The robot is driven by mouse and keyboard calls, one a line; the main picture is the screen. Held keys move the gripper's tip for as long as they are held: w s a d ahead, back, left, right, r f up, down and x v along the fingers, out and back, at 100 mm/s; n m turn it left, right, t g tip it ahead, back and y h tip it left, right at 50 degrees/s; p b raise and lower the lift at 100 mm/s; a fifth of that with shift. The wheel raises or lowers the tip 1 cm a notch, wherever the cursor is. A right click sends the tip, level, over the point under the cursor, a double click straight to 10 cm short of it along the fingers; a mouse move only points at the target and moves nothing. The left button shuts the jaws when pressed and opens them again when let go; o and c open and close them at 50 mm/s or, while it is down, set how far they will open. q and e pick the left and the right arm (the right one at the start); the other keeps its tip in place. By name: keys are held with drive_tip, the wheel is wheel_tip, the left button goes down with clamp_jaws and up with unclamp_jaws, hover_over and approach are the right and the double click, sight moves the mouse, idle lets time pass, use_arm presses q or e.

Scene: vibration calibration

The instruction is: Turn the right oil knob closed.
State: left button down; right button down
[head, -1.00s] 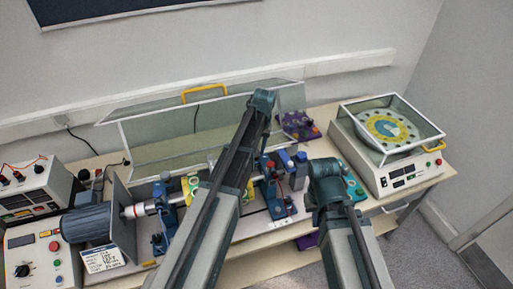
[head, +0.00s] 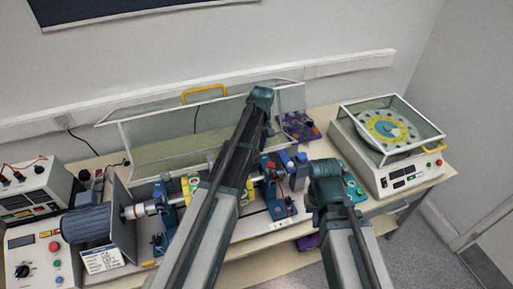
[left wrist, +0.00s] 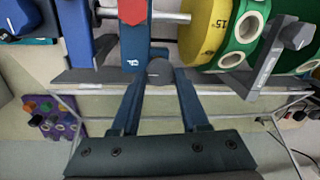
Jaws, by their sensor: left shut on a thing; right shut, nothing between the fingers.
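In the left wrist view, a dark grey round knob (left wrist: 159,70) sits against the blue bearing stand (left wrist: 134,45), below its red cap (left wrist: 132,11). I take it to be the right oil knob. My left gripper (left wrist: 160,82) has a finger on either side of the knob and is shut on it. In the head view the right bearing stand (head: 267,170) shows its blue body and red top beside my left arm, which hides my left gripper and the knob.
A yellow and green disc (left wrist: 207,30) on the shaft is close to the left gripper. The clear guard (head: 170,147) stands open behind the rig. A motor (head: 87,222) is at left; a balancing machine (head: 387,180) is at right. Blue parts (head: 297,168) stand right of the stand.

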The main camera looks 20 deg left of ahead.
idle(0.4)
use_arm(q)
drive_tip(key=shift+c, duration=2.1)
unclamp_jaws()
wheel_tip(320, 180, up, 14)
drive_tip(key=w+d+p, duration=0.1)
drive_tip(key=p, duration=1.2)
drive_tip(key=shift+f+p, duration=0.15)
drive_tip(key=shift+p, duration=0.2)
